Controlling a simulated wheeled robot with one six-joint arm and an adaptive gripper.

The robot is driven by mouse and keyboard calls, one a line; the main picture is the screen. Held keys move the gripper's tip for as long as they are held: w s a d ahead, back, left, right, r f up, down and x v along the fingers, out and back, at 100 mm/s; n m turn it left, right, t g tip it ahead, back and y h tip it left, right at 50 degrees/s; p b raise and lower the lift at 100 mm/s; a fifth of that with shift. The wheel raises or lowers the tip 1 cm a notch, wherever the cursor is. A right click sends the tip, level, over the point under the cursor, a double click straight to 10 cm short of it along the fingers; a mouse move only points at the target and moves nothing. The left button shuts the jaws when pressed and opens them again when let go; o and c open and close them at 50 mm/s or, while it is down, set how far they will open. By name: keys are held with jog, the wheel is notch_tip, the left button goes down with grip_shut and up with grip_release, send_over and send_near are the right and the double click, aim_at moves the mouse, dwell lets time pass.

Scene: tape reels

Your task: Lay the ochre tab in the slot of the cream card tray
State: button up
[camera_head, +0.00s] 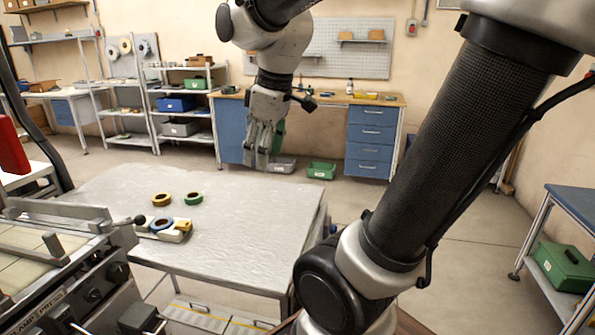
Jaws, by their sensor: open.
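My gripper (257,158) is open and hangs fingers-down above the far right part of the grey table (255,225), well clear of its top. At the table's left edge lies a small cream piece (174,236), perhaps the cream card tray, with a blue ring (162,224) at it. A small yellow-ochre piece (184,224) shows at its right side. I cannot tell whether this is the ochre tab, and no slot can be made out. An ochre reel (162,199) and a green reel (194,198) lie behind them.
A clamp press (70,260) with a dark-knobbed lever stands against the table's left front. The table's middle and right are bare. Behind are shelves (185,105), a blue-drawer workbench (372,130) and a green bin (322,171) on the floor.

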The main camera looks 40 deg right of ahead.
jog(key=s+d+f+m+t, duration=0.1)
jog(key=s+d+f+m, duration=0.1)
jog(key=s+m, duration=0.4)
jog(key=s, duration=0.2)
jog(key=shift+s+f+m, duration=0.25)
jog(key=shift+s+m, duration=0.05)
jog(key=shift+s, duration=0.05)
jog(key=shift+s, duration=0.1)
dwell(0.9)
